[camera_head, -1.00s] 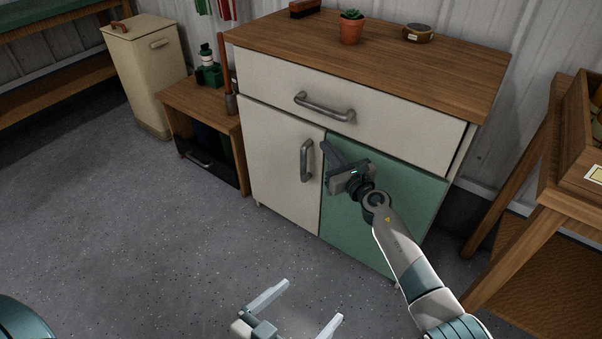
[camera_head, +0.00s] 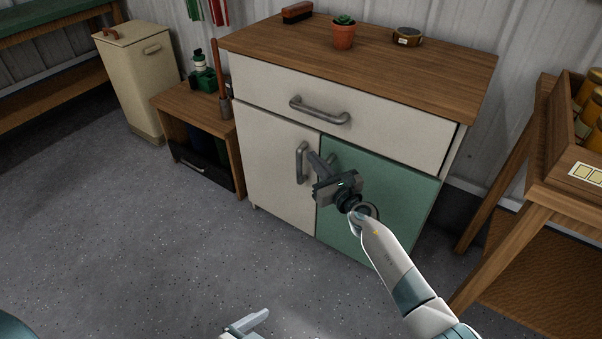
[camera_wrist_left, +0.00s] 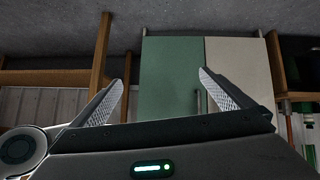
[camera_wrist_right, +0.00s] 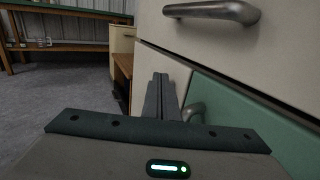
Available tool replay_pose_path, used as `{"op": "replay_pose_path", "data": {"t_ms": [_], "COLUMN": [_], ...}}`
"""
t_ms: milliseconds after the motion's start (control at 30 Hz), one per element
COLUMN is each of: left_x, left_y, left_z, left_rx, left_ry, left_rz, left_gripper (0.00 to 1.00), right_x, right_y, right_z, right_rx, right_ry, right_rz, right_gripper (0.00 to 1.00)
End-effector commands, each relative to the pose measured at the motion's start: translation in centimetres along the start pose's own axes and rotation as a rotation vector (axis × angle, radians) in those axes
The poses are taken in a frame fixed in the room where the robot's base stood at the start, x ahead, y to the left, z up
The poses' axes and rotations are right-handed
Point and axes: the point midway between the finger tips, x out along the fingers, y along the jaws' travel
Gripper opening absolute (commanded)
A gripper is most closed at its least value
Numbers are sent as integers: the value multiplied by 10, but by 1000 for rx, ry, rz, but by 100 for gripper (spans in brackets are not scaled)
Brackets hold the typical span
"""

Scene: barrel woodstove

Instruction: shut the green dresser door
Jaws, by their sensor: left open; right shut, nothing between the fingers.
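The green dresser door (camera_head: 385,195) is the right-hand door under the drawer. It looks close to flush with the cream door (camera_head: 275,165); I cannot tell whether a small gap remains. Its grey handle (camera_wrist_right: 195,110) shows beside my right gripper's fingers in the right wrist view. My right gripper (camera_head: 318,160) is shut and empty, in front of the door's left edge near both door handles; contact is unclear. My left gripper (camera_wrist_left: 160,85) is open and empty, facing the green door (camera_wrist_left: 170,75) from a distance. Only one left finger shows at the head view's bottom edge.
The drawer (camera_head: 340,110) with its bar handle is above the doors. The dresser top (camera_head: 370,55) holds a potted plant, a brush and a tin. A wooden stand (camera_head: 530,190) is at the right, a low cabinet (camera_head: 195,100) at the left. The floor in front is clear.

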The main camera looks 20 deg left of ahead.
Motion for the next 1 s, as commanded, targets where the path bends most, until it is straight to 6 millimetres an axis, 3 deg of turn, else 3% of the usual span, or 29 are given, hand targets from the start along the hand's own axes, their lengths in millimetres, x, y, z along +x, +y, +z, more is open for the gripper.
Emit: {"op": "replay_pose_path", "data": {"t_ms": [233,500,1000], "left_x": [-14,-26,-28], "left_y": [-14,-35,-39], "left_z": [29,45,50], "left_rx": [-13,0,2], "left_ry": [-192,-336,-368], "left_rz": [-31,-89,-101], "left_gripper": [100,100,100], "right_x": [-13,-31,-35], "right_y": [23,57,64], "right_z": [2,2,0], "right_rx": [2,2,1], "right_ry": [2,1,0], "right_rz": [1,0,-1], "right_gripper": [0,0,0]}}
